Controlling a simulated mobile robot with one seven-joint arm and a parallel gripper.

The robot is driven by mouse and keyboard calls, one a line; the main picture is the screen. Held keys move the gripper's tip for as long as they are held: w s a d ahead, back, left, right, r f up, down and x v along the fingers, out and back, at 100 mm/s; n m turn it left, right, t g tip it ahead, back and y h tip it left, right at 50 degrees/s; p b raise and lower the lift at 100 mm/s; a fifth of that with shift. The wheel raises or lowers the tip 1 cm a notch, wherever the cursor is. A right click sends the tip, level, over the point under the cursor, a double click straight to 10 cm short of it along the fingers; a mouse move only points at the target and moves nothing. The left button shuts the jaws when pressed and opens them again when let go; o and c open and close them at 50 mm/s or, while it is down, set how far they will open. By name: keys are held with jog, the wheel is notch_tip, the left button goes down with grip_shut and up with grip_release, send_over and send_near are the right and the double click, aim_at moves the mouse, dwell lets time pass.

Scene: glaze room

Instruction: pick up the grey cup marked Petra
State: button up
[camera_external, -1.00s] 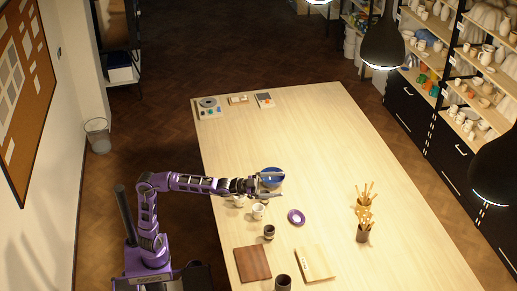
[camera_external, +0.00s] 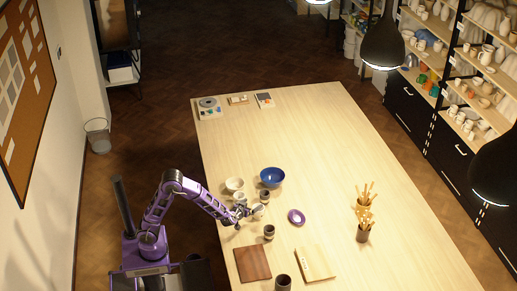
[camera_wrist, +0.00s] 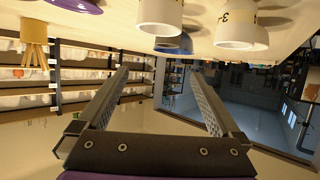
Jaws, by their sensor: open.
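Several cups stand on the table. A pale cup (camera_external: 258,211) is just right of my gripper (camera_external: 246,212), and another pale cup (camera_external: 240,197) is behind it. Two dark grey cups (camera_external: 269,232) (camera_external: 283,283) stand nearer the front. No name can be read, so I cannot tell which cup is marked Petra. In the wrist view, which looks upside down, my gripper is open and empty between its fingers (camera_wrist: 160,80). A white cup (camera_wrist: 160,15) and a cup with dark marks (camera_wrist: 236,25) show at the top, apart from the fingers.
A blue bowl (camera_external: 271,176), a white bowl (camera_external: 234,184) and a purple dish (camera_external: 296,217) are close by. A brown board (camera_external: 253,263) and a pale board (camera_external: 315,264) lie in front. Brush pots (camera_external: 363,235) stand right.

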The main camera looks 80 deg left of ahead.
jog(key=a, duration=0.2)
send_near(267, 192)
jog(key=shift+f+b+x, duration=0.1)
jog(key=shift+b+x, duration=0.2)
jog(key=shift+x, duration=1.2)
jog(key=shift+f+b+x, duration=0.15)
jog(key=shift+b+x, duration=0.1)
jog(key=shift+x, duration=1.3)
jog(key=shift+s, duration=0.1)
